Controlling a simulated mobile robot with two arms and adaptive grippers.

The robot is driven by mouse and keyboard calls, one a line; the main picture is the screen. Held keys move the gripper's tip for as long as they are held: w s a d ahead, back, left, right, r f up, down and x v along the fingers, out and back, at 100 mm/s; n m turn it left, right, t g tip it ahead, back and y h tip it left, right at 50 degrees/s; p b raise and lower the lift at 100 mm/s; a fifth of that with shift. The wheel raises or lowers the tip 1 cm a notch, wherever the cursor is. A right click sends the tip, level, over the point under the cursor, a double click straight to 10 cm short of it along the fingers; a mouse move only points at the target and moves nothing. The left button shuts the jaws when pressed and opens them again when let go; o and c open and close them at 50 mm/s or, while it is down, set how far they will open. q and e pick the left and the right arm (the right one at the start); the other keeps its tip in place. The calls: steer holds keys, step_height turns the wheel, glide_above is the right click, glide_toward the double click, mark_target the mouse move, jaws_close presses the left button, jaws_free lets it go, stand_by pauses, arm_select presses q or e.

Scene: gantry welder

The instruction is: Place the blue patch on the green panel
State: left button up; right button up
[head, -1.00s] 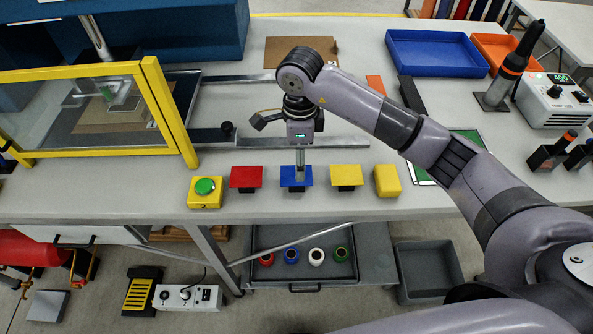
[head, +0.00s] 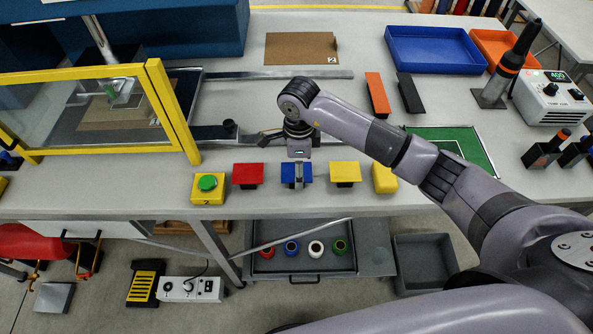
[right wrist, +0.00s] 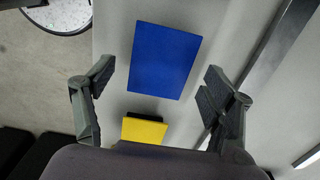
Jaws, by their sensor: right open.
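The blue patch (head: 286,171) is a flat rectangular plate on a small raised support near the front edge of the table, between a red and a yellow patch. My right gripper (head: 298,172) is just above it in the head view and hides its middle. In the right wrist view the blue patch (right wrist: 165,60) lies between and ahead of the open fingers of the right gripper (right wrist: 160,78), with gaps on both sides. The green panel (head: 470,143) lies on the table to the right, partly hidden by my right arm. My left gripper is not in view.
A red patch (head: 247,174) stands to the left and a yellow patch (head: 345,172) to the right. A yellow block (head: 384,178) and a green button box (head: 208,192) flank the row. Orange (head: 377,94) and black (head: 410,94) bars lie behind my arm.

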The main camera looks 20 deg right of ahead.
steer(key=shift+f+b, duration=0.25)
steer(key=shift+b, duration=0.1)
steer(key=shift+c, duration=0.2)
steer(key=c, duration=1)
steer(key=shift+r, duration=0.1)
